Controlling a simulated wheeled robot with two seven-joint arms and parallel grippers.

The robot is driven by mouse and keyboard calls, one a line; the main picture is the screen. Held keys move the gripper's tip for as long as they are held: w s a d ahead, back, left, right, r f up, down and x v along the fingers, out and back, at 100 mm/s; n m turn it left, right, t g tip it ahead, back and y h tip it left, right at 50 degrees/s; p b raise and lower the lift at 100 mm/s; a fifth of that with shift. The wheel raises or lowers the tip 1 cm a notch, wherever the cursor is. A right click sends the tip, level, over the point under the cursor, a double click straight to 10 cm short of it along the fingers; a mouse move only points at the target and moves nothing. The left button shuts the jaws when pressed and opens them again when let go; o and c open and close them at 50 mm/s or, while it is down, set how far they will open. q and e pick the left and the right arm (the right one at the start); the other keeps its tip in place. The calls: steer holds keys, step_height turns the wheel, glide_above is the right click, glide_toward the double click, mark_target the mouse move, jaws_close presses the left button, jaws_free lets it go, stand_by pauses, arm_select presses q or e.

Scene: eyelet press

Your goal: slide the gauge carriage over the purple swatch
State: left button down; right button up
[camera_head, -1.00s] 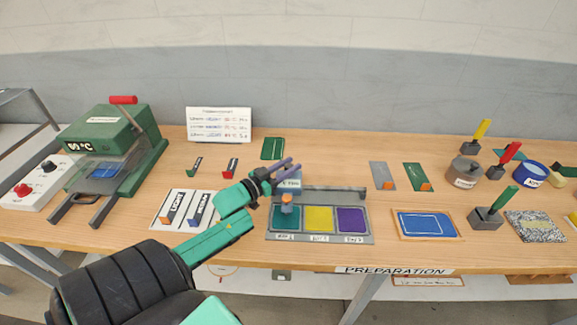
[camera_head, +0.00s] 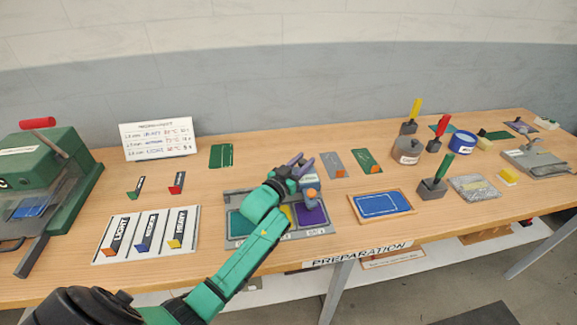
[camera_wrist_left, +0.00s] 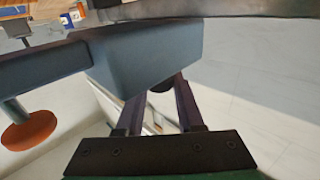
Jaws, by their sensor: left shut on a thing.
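The grey gauge board (camera_head: 239,240) lies on the bench with teal (camera_head: 240,222), yellow (camera_head: 288,213) and purple (camera_head: 316,216) swatches in a row. My left arm covers part of the yellow swatch and the board's middle. The blue-grey gauge carriage (camera_head: 309,182), with an orange knob (camera_head: 311,193), is at the right end of the board, in front of or over the purple swatch. My left gripper (camera_head: 301,165) is shut on the carriage. In the left wrist view the fingers (camera_wrist_left: 158,108) meet the carriage block (camera_wrist_left: 150,55); the orange knob (camera_wrist_left: 30,130) hangs at left.
A card with light, medium and heavy tools (camera_head: 147,238) lies left of the board. A blue framed panel (camera_head: 381,204) lies close to its right. A green press (camera_head: 50,185) stands at far left.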

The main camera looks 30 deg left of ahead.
arm_select(q)
steer(key=shift+r, duration=0.2)
steer(key=c, duration=0.9)
jaws_free()
steer(key=shift+d, duration=0.1)
steer(key=o, duration=0.4)
steer(key=shift+w, duration=0.1)
steer(key=shift+c, duration=0.2)
steer(key=shift+w+d+f, duration=0.1)
steer(key=shift+d+f, duration=0.05)
